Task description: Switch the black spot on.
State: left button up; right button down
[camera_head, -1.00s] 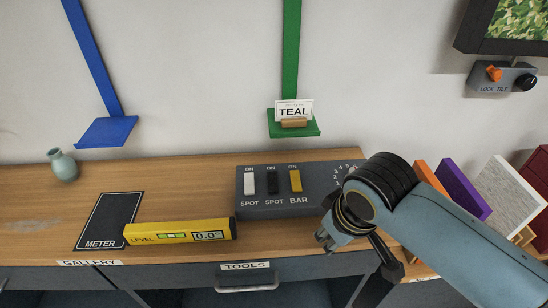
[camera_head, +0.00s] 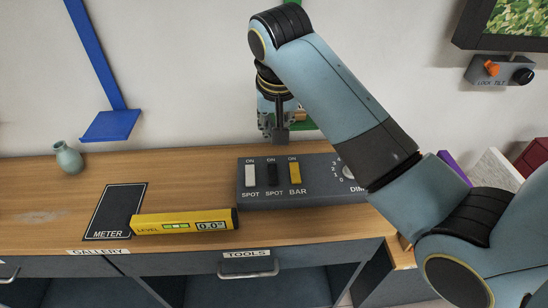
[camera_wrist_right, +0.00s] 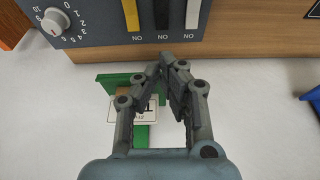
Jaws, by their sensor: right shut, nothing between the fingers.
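The black spot switch (camera_head: 272,174) sits between the white spot switch (camera_head: 250,176) and the yellow bar switch (camera_head: 294,173) on the grey switch box (camera_head: 320,188). Its "ON" label is at the far end; I cannot tell which way it is tipped. My right gripper (camera_head: 280,138) points down, shut and empty, beyond the box's far edge near the black switch. In the right wrist view the black switch (camera_wrist_right: 161,14) is at the top centre, and the fingertips (camera_wrist_right: 165,62) are below it in the picture, apart from it. My left gripper is not in view.
A dimmer dial (camera_head: 348,172) is at the box's right end. A yellow level (camera_head: 184,221) and a black meter pad (camera_head: 115,211) lie to the left on the wooden top.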

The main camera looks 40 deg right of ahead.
aim_at(274, 164)
jog(key=x, duration=1.4)
jog(key=shift+w+a, duration=0.1)
jog(key=shift+w+f, duration=0.1)
jog(key=shift+f, duration=0.2)
jog(key=shift+s+a+r+p, duration=0.4)
jog(key=shift+s+p, duration=0.25)
jog(key=shift+p, duration=0.4)
jog(key=shift+d, duration=0.1)
